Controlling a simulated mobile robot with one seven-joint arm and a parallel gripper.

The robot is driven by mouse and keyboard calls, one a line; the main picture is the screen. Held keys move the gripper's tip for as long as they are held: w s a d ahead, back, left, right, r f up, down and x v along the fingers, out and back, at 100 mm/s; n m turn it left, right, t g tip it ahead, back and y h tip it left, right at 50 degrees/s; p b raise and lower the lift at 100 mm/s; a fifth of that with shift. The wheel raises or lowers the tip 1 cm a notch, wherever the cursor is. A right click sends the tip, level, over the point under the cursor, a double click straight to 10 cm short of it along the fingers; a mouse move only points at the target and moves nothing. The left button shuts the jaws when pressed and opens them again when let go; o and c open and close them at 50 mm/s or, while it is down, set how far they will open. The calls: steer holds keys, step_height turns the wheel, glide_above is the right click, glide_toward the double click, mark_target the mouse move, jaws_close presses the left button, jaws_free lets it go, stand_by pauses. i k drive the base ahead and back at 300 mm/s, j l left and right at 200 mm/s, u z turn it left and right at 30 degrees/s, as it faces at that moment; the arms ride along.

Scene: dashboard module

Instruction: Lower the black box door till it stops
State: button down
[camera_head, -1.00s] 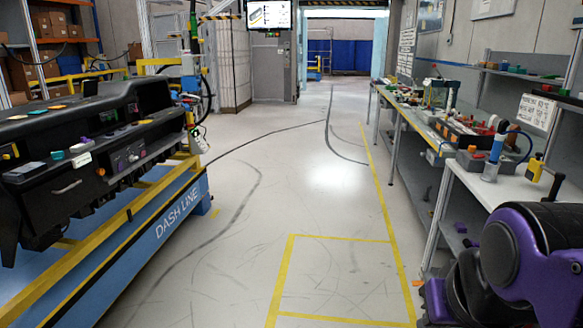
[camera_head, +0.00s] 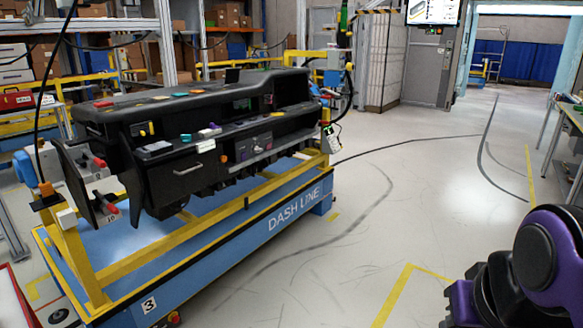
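A black dashboard module (camera_head: 135,113) rests on a blue and yellow stand marked DASH LINE (camera_head: 290,222), left of centre. The door looks upright and closed, flush with the front of the dash. Part of my purple and black arm shows at the lower right, well apart from the dashboard. My gripper is not in view, so its opening cannot be seen.
Red-handled tools (camera_head: 106,205) hang at the stand's left end, beside the dash. A yellow post (camera_head: 78,255) rises at the stand's near corner. Open grey floor (camera_head: 330,255) lies between the stand and my arm. A workbench (camera_head: 570,120) stands at the far right.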

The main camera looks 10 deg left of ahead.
mark_target(169, 182)
steer(key=i+u, duration=0.2)
steer(key=u, duration=0.15)
steer(key=i+l+u, duration=0.1)
steer(key=u, duration=0.3)
steer(key=i+l+u, duration=0.15)
steer(key=u, duration=0.2)
steer(key=i+l+u, duration=0.5)
steer(key=j, duration=0.1)
